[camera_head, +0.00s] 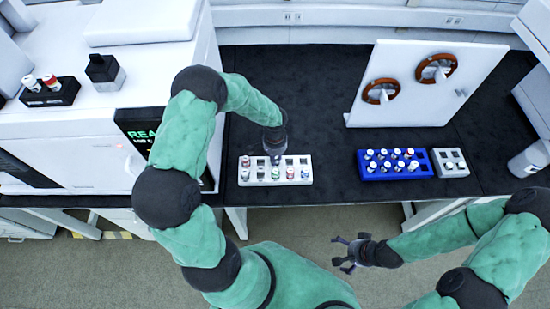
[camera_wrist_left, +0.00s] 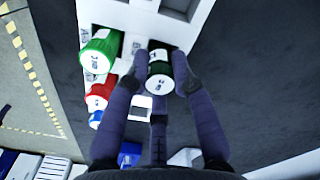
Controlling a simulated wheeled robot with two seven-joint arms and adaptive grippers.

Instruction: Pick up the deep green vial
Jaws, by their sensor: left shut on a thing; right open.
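The deep green vial (camera_wrist_left: 159,62) has a pale cap and sits between the fingertips of my left gripper (camera_wrist_left: 160,84) in the left wrist view. The fingers are shut on its sides. In the head view, my left gripper (camera_head: 275,156) points down over the white rack (camera_head: 268,184) and hides most of this vial. I cannot tell whether the vial is clear of its slot. A brighter green vial (camera_wrist_left: 100,52) stands beside it. My right gripper (camera_head: 352,253) is open and empty, in front of the bench and away from the rack.
A red vial (camera_wrist_left: 99,91) and a blue one (camera_wrist_left: 96,119) are close to the left fingers. A blue rack (camera_head: 424,168) with several vials and a small grey rack (camera_head: 462,172) stand to the right. A white panel (camera_head: 400,105) with red-brown rings stands behind them.

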